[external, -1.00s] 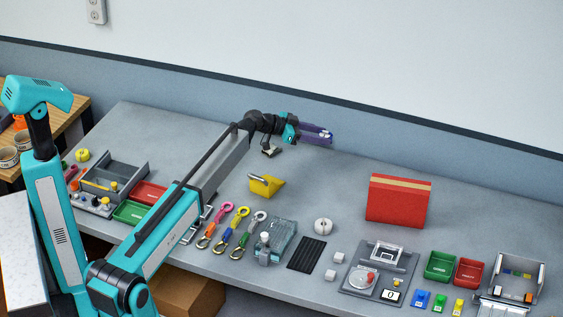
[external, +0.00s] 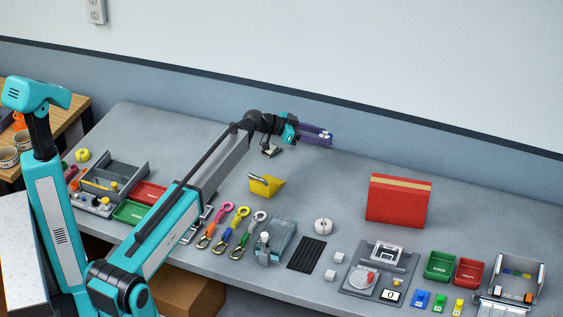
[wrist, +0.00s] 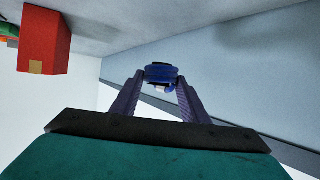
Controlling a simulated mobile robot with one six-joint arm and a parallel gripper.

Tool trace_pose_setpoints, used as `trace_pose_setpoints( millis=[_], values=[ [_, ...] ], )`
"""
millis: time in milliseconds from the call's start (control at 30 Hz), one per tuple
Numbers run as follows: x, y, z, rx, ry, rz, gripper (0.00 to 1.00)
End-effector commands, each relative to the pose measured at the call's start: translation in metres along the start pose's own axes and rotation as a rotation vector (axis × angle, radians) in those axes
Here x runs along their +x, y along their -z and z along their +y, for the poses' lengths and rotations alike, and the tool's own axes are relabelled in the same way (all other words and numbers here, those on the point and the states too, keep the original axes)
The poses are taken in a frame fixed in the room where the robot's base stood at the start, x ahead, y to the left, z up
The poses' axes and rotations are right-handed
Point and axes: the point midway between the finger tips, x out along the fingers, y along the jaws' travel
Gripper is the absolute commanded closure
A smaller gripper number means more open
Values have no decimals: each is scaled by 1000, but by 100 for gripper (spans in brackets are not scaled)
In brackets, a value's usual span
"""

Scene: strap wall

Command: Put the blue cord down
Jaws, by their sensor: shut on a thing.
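The blue cord (wrist: 160,73) is a small dark blue bundle with a white part, seen in the wrist view between my two fingertips. My gripper (wrist: 161,79) is shut on it. In the external view my gripper (external: 325,136) is stretched out over the far part of the grey bench, near the back wall. There the cord is too small to make out clearly between the purple fingers. Whether it touches the bench cannot be told.
The grey bench (external: 330,185) has free room between the yellow holder (external: 266,185) and the red box (external: 398,200). Several hooked straps (external: 230,235) lie at the front, beside a clear-topped block (external: 277,240). A fixture plate (external: 352,283) and bins stand to the right.

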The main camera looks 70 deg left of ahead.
Motion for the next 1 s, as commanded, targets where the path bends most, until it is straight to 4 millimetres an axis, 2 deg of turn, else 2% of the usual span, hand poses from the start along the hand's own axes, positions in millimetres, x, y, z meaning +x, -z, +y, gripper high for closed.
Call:
trace_pose_setpoints(
  millis=[233,367,667,1000],
  values=[
    [-13,-6,23,-4,-19,-7,82],
    [-31,-16,28,-10,-16,-9,82],
    [-90,-47,20,-33,27,-10,82],
    [-170,-92,-1,-67,112,-8,82]
  ],
)
